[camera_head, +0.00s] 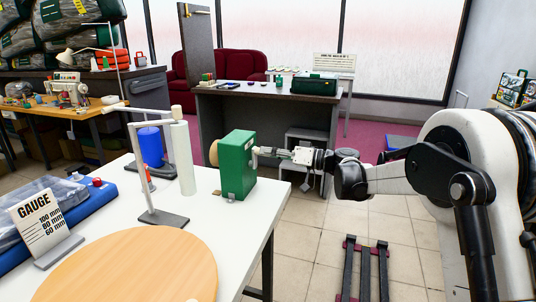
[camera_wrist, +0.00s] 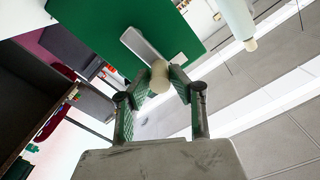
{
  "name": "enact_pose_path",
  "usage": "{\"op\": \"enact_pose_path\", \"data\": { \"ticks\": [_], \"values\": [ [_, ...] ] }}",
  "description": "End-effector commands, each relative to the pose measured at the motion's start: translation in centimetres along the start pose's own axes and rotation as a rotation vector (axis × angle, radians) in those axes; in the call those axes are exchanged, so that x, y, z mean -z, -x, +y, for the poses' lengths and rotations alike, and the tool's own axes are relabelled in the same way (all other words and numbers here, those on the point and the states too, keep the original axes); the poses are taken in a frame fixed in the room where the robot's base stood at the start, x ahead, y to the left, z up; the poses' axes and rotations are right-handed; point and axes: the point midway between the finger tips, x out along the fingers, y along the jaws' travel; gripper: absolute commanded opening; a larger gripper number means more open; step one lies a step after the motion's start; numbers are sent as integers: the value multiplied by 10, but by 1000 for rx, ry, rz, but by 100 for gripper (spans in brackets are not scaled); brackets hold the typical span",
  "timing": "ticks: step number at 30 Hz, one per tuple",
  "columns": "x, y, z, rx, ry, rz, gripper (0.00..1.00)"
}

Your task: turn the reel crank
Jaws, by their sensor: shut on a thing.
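The reel is a green box (camera_head: 238,163) standing at the right edge of the white table, with a pale round part on its left side. Its green face also shows in the wrist view (camera_wrist: 185,32). A grey crank arm (camera_wrist: 140,44) lies across that face and ends in a cream knob (camera_wrist: 158,80). My gripper (camera_head: 263,151) reaches in from the right. In the wrist view my gripper (camera_wrist: 160,84) is shut on the cream knob, one fingertip on each side. In the head view the crank is mostly hidden by my fingers.
The white table (camera_head: 115,192) holds a round wooden disc (camera_head: 140,270), a gauge sign (camera_head: 42,225), a blue bagged bundle (camera_head: 65,195) and a metal stand (camera_head: 163,217) beside a white roll (camera_head: 183,158). A dark desk (camera_head: 266,96) stands behind.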

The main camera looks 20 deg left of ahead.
Motion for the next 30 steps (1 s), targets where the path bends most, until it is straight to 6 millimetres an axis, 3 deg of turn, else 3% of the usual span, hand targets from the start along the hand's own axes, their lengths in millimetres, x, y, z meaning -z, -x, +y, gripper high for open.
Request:
{"op": "enact_pose_path", "data": {
  "ticks": [15,16,19,30],
  "values": [
    [1,0,2,-1,-26,1,0],
    [1,0,2,-1,-26,1,22],
    [1,0,2,-1,-26,1,35],
    [1,5,2,-1,-25,1,38]
  ]
}}
